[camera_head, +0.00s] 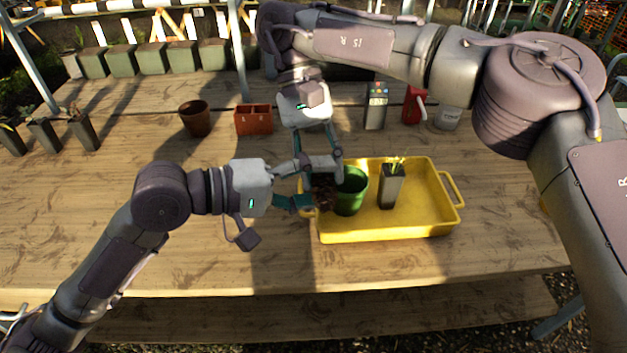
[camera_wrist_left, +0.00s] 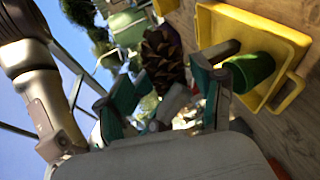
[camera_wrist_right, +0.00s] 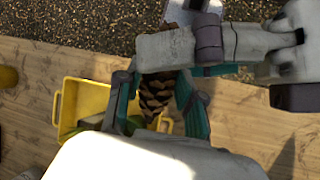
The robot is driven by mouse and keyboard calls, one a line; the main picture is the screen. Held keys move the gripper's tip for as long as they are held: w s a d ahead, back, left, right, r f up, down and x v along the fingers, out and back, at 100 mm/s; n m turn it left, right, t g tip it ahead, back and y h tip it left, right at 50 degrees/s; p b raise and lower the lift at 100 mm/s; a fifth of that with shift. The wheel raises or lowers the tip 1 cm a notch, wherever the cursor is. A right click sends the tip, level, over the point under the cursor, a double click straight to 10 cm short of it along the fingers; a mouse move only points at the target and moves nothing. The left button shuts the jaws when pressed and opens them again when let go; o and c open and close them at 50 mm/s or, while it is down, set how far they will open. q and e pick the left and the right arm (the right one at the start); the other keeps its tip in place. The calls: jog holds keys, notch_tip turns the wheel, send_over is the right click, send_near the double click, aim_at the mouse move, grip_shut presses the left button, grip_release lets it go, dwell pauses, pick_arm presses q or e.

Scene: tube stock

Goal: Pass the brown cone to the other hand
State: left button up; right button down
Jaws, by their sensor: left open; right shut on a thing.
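The brown cone (camera_head: 323,188) hangs at the left end of the yellow tray (camera_head: 440,230), beside a green pot (camera_head: 351,190). My right gripper (camera_wrist_right: 155,98) is shut on the cone (camera_wrist_right: 157,88), with a teal finger on each side of it in the right wrist view. My left gripper (camera_head: 302,198) comes in from the left and is open close to the cone. In the left wrist view, the cone (camera_wrist_left: 163,60) shows between and ahead of the left fingers (camera_wrist_left: 162,90). I cannot tell whether they touch it. In the head view, the grippers partly hide the cone.
The tray also holds a grey potted plant (camera_head: 391,187). A terracotta pot (camera_head: 195,118), a red-brown box (camera_head: 253,120), a grey holder (camera_head: 376,108) and a red can (camera_head: 412,105) stand behind. The table's front left is clear.

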pick_arm(q)
jog(key=c, duration=1.2)
jog(key=shift+r, duration=0.15)
pick_arm(e)
jog(key=c, duration=0.6)
grip_release()
jog(key=shift+c, duration=0.2)
